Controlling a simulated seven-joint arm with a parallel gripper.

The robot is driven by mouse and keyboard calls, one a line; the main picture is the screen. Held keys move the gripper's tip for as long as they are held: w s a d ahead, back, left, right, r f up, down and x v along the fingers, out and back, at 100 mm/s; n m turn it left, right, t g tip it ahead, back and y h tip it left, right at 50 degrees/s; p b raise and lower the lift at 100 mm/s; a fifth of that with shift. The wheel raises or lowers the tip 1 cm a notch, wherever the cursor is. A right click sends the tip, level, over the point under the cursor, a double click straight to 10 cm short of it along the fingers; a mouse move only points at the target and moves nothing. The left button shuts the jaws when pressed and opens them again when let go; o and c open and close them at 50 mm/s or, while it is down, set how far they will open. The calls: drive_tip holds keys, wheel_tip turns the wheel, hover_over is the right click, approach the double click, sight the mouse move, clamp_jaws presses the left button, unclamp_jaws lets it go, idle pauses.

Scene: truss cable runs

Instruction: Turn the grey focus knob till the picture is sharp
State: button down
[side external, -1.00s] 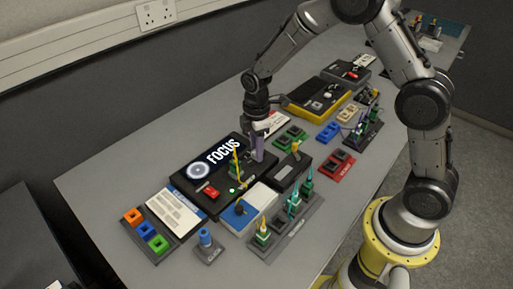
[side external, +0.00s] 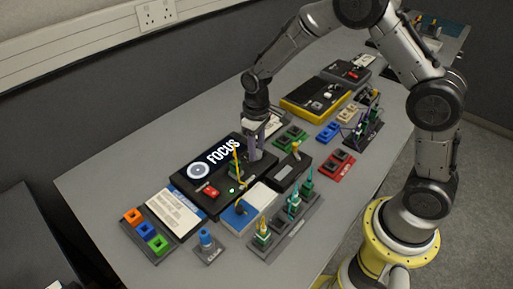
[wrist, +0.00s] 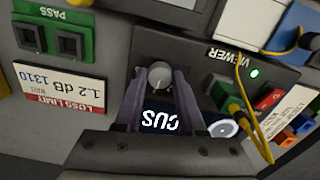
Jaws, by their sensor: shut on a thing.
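The grey focus knob (wrist: 159,74) sits on the black viewer box (wrist: 200,55), between my gripper's fingertips in the wrist view. My gripper (wrist: 158,78) is shut on the knob, one purple-grey finger on each side. In the side view my gripper (side external: 256,150) reaches down to the right part of the viewer box (side external: 180,178), and the knob is hidden there. The viewer's screen (side external: 210,160) shows the word FOCUS and a ringed disc, both looking crisp. In the wrist view the screen (wrist: 165,122) is partly covered by my gripper. A green light (wrist: 254,73) is lit on the box.
A yellow cable (side external: 238,170) rises from the viewer close to my gripper. A red switch (side external: 210,191) is on its front. A black box (side external: 287,172) stands to the right, and racks with connectors (side external: 290,220) stand in front. The table's left rear is clear.

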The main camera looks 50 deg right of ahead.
drive_tip(key=m, duration=0.3)
drive_tip(key=shift+m, duration=2.2)
drive_tip(key=c, duration=0.5)
unclamp_jaws()
wheel_tip(320, 180, up, 14)
